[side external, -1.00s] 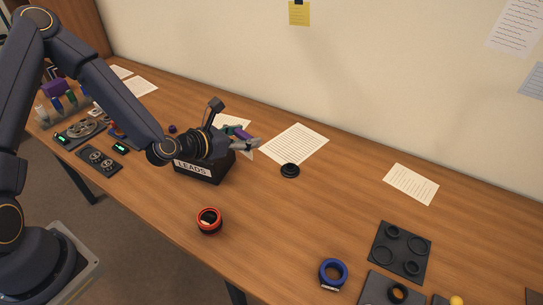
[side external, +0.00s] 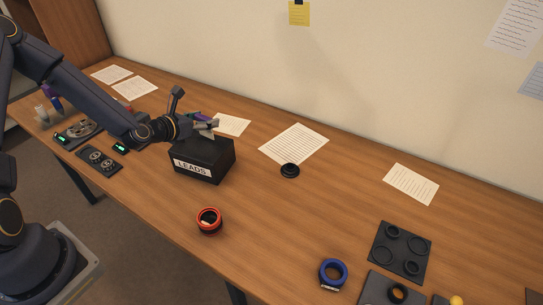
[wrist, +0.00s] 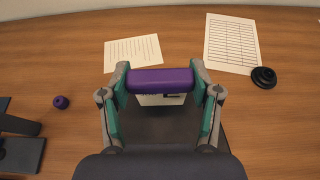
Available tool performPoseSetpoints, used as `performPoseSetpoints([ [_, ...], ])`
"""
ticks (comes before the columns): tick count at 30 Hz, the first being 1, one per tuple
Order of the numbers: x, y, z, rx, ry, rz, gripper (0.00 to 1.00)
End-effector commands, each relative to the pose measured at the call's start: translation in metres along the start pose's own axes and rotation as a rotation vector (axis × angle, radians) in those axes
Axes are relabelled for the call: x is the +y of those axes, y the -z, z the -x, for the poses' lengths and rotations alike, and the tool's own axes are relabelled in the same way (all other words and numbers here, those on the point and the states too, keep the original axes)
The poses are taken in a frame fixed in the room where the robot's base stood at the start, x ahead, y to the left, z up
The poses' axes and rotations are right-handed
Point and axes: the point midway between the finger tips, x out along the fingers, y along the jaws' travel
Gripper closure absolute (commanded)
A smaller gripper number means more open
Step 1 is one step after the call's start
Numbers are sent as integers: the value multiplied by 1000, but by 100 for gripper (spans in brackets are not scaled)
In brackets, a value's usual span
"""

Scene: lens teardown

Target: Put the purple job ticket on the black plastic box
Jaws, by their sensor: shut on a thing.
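The purple job ticket (wrist: 160,80) is a purple bar with a white card below it. My gripper (wrist: 162,88) is shut on the purple bar, one finger at each end. In the side external view my gripper (side external: 207,123) is just above the black plastic box (side external: 202,160), which has a white LEADS label on its front. In the wrist view the dark box (wrist: 165,127) lies below the ticket, between the fingers. I cannot tell whether the card touches the box top; my gripper partly hides it.
Paper sheets (side external: 294,145) and a black ring part (side external: 290,170) lie right of the box. A red ring (side external: 209,220) stands in front. A small purple knob (wrist: 61,102) is at left in the wrist view. Free table lies right of the red ring.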

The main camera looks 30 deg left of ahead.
Motion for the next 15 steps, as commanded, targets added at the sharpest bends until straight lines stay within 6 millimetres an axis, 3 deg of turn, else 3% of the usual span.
performPoseSetpoints([
  [12, 0, 7, -3, -1, -1, 1, 61],
  [13, 0, 7, -3, -1, 0, 1, 36],
  [15, 0, 7, -3, -1, -1, 0, 29],
])
